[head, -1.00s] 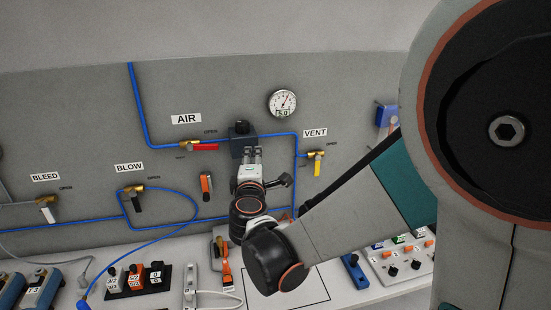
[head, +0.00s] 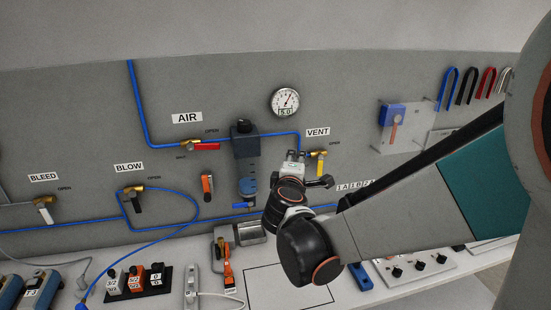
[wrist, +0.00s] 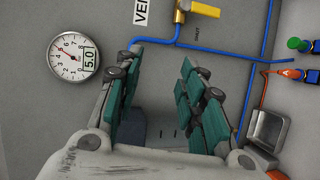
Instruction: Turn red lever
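The red lever (head: 207,147) lies roughly horizontal on the brass AIR valve (head: 188,146), on the grey wall panel. It points right, beneath a small OPEN label. My gripper (head: 295,155) is to the right of the lever, beside the VENT valve with its yellow lever (head: 320,165). In the wrist view my gripper (wrist: 160,60) has its green-padded fingers spread apart with nothing between them. The yellow lever (wrist: 205,10) shows beyond the fingers at the top edge. The red lever is not visible in the wrist view.
A blue pipe (head: 275,134) runs along the panel past the filter unit (head: 246,155), between the red lever and my gripper. A round gauge (head: 285,102) is above. An orange-handled item (head: 207,188) hangs below the lever. The bench (head: 200,250) holds several devices.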

